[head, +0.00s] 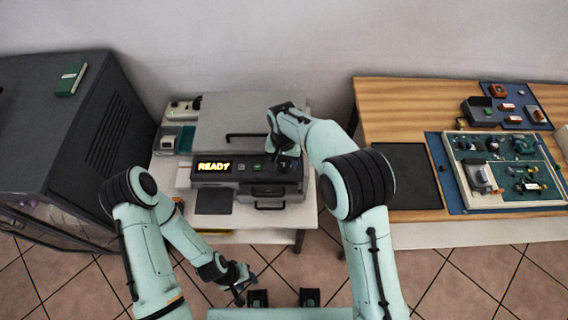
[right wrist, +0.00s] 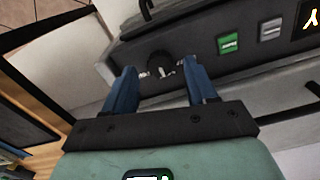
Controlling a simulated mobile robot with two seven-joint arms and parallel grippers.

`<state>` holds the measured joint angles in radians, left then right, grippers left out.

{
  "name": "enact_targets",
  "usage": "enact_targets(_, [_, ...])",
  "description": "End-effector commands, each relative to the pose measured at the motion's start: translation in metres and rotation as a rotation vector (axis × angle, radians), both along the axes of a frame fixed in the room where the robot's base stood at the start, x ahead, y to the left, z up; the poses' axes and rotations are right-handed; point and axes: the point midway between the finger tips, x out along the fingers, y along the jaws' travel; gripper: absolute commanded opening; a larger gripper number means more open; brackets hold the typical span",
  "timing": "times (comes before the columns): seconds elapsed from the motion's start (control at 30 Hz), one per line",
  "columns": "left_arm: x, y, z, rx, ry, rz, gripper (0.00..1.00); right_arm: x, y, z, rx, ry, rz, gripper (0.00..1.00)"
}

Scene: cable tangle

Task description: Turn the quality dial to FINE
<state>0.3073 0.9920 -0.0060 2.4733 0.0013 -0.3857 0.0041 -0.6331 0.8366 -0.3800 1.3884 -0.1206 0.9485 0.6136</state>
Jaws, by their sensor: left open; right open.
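The machine (head: 215,178) stands on a white table, its display (head: 213,167) reading READY. The quality dial (right wrist: 160,66) is a small dark round knob on its front panel, with pale marks around it. The lettering is too small to read, so I cannot tell its setting. My right gripper (right wrist: 159,74) is open, with one blue finger on each side of the dial; I cannot tell whether they touch it. In the head view my right gripper (head: 288,160) covers the dial. My left gripper (head: 243,284) is open and empty, low in front of the table.
A green button (right wrist: 229,43) and a grey button (right wrist: 271,29) sit beside the dial. A dark cabinet (head: 60,130) stands at the left with a green book (head: 71,79) on top. A wooden bench (head: 390,110) at the right holds a parts tray and a dark mat (head: 407,175).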

Motion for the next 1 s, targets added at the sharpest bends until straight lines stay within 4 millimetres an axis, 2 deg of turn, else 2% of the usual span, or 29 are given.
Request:
enact_targets(0.17, [0.000,0.000,-0.001,0.000,0.000,0.000,0.43,0.000,0.000,-0.015,0.000,0.001,-0.001,0.57])
enact_targets(0.47, [0.000,0.000,0.000,0.000,0.000,0.000,0.43,0.000,0.000,-0.017,0.001,0.000,-0.001,0.57])
enact_targets(0.5, [0.000,0.000,0.000,0.000,0.000,0.000,0.43,0.000,0.000,-0.017,0.001,0.000,-0.001,0.50])
enact_targets(0.57, [0.000,0.000,0.000,0.000,0.000,0.000,0.43,0.000,0.000,-0.017,0.001,0.000,-0.001,0.31])
enact_targets(0.6, [0.000,0.000,0.000,0.000,0.000,0.000,0.43,0.000,0.000,-0.017,0.001,0.000,-0.001,0.18])
enact_targets(0.67, [0.000,0.000,0.000,0.000,0.000,0.000,0.43,0.000,0.000,-0.017,0.000,0.000,0.000,0.00])
enact_targets(1.0, [0.000,0.000,0.000,0.000,-0.001,0.000,0.43,0.000,0.000,-0.017,0.000,0.000,-0.036,0.01])
